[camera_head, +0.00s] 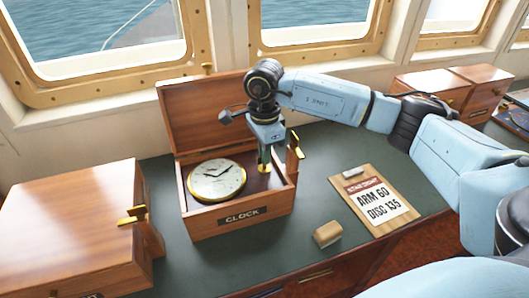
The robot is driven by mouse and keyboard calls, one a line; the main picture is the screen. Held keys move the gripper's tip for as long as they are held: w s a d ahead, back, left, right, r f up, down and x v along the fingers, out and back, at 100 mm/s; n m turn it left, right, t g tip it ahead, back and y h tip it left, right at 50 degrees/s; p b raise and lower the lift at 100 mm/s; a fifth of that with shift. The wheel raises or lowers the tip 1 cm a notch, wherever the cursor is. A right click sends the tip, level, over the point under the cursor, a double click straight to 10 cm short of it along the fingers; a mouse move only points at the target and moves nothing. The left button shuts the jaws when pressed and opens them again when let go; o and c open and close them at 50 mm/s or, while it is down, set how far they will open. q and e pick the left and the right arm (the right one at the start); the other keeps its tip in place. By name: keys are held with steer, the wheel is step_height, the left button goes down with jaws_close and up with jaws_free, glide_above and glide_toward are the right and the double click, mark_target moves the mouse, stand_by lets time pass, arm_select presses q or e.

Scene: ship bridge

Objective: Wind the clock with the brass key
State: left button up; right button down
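The clock (217,180) has a white round dial with a brass rim. It lies face up in an open wooden box (190,222) labelled CLOCK, lid raised at the back. My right gripper (265,158) points down inside the box, to the right of the dial. A small brass piece, seemingly the brass key (264,164), shows between its fingertips, and the gripper looks shut on it. The key's lower end is hard to make out; it is beside the dial, not over its centre. My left gripper is not in view.
A closed wooden box (70,225) with a brass catch stands at left. A clipboard (376,200) reading ARM 60, DISC 135 and a small tan block (328,234) lie right of the clock box. More wooden boxes (440,88) stand at back right. The green desktop (225,262) is clear in front.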

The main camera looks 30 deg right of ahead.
steer(key=c, duration=1.6)
jaws_free()
step_height(320, 180, up, 14)
steer(key=shift+f, duration=0.25)
